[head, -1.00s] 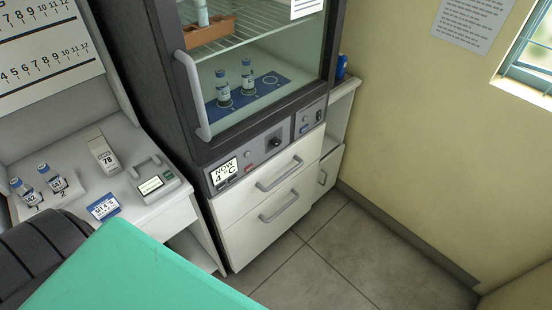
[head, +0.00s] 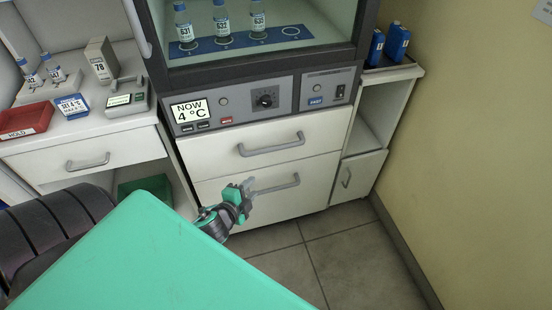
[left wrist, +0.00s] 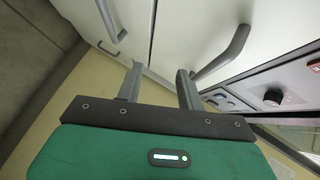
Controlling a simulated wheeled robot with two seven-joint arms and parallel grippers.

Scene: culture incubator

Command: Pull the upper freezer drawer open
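The upper freezer drawer (head: 228,153) is a white front under the control panel, with a grey bar handle (head: 271,145); it looks shut. The lower drawer (head: 225,188) has a similar handle (head: 277,184). My left gripper (head: 249,187) shows in front of the lower drawer, below the upper handle. In the left wrist view my left gripper (left wrist: 158,80) is open, its fingers apart with nothing between them. The upper handle (left wrist: 228,52) shows there just past the right finger, and the lower handle (left wrist: 108,22) lies up and left. My right gripper is not in view.
A glass-fronted cabinet with several vials stands above the control panel (head: 245,101). A bench with a red tray (head: 24,122) and a drawer is at left. An open side shelf (head: 400,74) and wall are at right. Floor (head: 350,245) in front is clear.

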